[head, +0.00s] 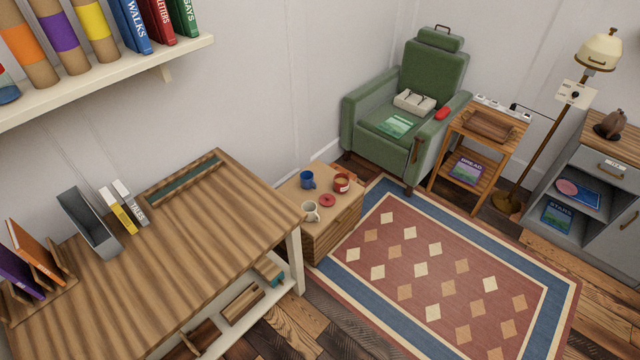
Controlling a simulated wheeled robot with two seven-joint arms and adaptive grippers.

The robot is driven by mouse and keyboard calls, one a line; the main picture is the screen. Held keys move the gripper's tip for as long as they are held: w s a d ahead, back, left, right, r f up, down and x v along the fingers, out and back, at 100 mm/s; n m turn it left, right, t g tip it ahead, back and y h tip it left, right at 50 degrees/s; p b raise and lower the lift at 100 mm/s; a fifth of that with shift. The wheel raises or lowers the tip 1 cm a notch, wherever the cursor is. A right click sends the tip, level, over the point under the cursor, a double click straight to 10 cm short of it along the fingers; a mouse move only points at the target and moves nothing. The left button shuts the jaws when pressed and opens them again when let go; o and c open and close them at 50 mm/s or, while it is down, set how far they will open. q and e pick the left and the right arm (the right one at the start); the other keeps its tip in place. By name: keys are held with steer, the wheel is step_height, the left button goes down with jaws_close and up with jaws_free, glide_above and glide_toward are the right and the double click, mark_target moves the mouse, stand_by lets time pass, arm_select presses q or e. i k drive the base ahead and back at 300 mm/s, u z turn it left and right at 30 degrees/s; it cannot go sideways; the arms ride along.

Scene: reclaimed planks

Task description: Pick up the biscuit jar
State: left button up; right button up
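No object is plainly marked as a biscuit jar. A small red container (342,183) with a pale label and a tan top or contents stands at the back right of the low wooden chest (336,228); it may be the jar, but it is too small to tell. A round red piece (327,200), possibly a lid, lies in front of it. A blue mug (307,180) stands to its left and a pale grey mug (311,211) nearer the front. Neither of my grippers is in view.
A long wooden table (190,260) fills the left foreground, with books and bookends at its left. A green armchair (365,118) stands behind the chest. A patterned rug (430,260) covers open floor to the right. A side table (482,128) and grey cabinet (600,160) stand beyond.

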mark_target(341, 180)
steer(key=u, duration=0.1)
steer(key=k, duration=0.4)
steer(key=z, duration=0.8)
steer(key=i, duration=1.4)
steer(key=u, duration=1.15)
steer(key=i, duration=0.5)
steer(key=u, duration=0.5)
